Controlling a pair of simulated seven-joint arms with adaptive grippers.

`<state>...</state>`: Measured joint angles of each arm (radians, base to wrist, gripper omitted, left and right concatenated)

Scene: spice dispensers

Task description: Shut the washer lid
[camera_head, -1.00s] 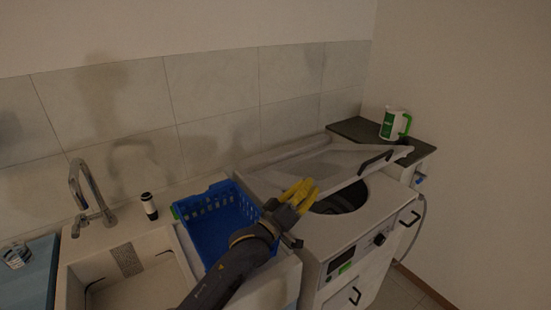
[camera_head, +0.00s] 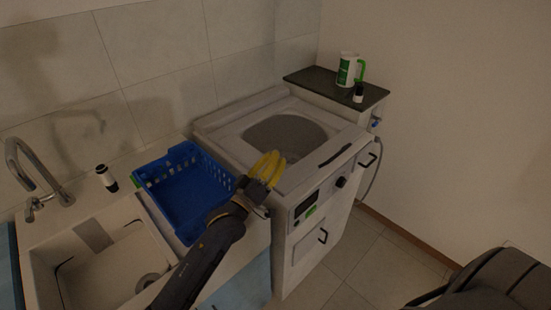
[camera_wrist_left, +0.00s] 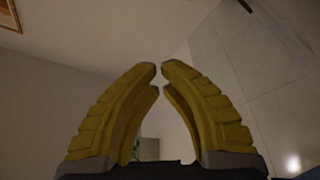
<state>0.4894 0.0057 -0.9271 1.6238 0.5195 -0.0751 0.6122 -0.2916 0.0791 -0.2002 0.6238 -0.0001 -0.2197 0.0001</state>
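The washer (camera_head: 318,205) is a white top-loader with a control panel at its front. Its lid (camera_head: 235,118) lies down flat over the top, or very nearly so; I cannot tell if a thin gap is left. The lid has a see-through grey window (camera_head: 285,137) and a dark handle (camera_head: 335,155) along its front edge. My left gripper (camera_head: 268,165), with yellow fingers, is at the lid's front left corner; I cannot tell if it touches. In the left wrist view its fingertips (camera_wrist_left: 158,72) nearly meet with nothing between them. My right gripper is out of view.
A blue basket (camera_head: 185,195) stands left of the washer, beside the sink (camera_head: 105,265) and tap. A dark bottle (camera_head: 106,178) is behind the sink. A white and green jug (camera_head: 346,70) and a small dark bottle (camera_head: 358,93) stand on the dark counter at right.

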